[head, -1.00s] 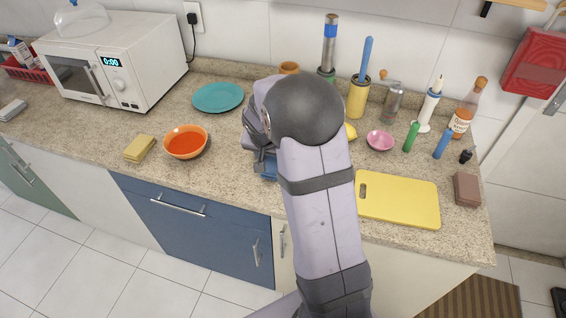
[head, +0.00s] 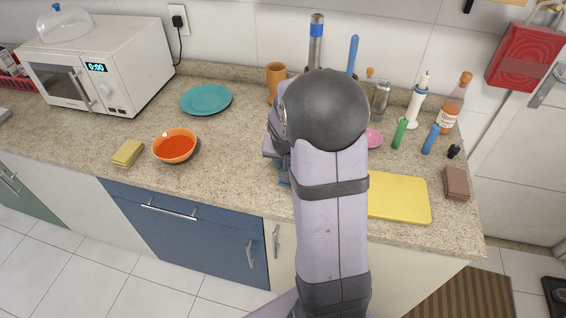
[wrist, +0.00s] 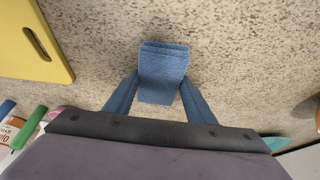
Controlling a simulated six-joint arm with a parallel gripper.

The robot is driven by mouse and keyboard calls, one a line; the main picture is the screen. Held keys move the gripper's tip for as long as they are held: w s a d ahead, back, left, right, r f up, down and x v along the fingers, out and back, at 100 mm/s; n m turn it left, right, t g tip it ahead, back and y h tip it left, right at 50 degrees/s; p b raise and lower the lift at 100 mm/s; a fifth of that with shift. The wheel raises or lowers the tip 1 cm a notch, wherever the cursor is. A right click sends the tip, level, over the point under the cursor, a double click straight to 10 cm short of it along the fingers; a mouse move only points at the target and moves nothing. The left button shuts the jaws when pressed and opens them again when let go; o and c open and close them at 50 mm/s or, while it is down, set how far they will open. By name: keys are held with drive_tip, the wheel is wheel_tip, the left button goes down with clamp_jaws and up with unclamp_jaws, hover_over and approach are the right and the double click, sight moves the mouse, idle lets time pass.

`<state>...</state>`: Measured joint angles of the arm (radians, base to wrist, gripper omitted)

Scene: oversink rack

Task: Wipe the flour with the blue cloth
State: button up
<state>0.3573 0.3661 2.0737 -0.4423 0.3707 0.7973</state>
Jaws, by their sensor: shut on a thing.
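The blue cloth (wrist: 163,66) is a folded block between the two fingers of my gripper (wrist: 158,88) in the wrist view. My gripper is shut on it, over the speckled counter (wrist: 245,60). I cannot tell whether the cloth touches the counter. In the head view, a small blue part of the cloth (head: 284,179) shows beside my arm, near the counter's front edge. My arm hides most of the gripper there. I cannot make out any flour on the speckled surface in either view.
A yellow cutting board (head: 398,197) lies right of my arm, with a brown block (head: 456,184) beyond it. An orange bowl (head: 174,147), a yellow sponge (head: 128,153) and a teal plate (head: 206,99) are on the left. An orange cup (head: 276,80) and bottles (head: 453,104) stand behind.

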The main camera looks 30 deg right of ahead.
drive_tip(key=shift+s+d+p, duration=0.9)
drive_tip(key=shift+s+d, duration=1)
drive_tip(key=shift+s, duration=0.15)
wheel_tip(320, 180, up, 3)
drive_tip(key=shift+w+f+p, duration=0.15)
drive_tip(key=shift+p, duration=0.6)
wheel_tip(320, 180, up, 6)
drive_tip(key=p, duration=0.4)
drive_tip(key=shift+f, duration=0.25)
drive_tip(key=shift+a, duration=0.1)
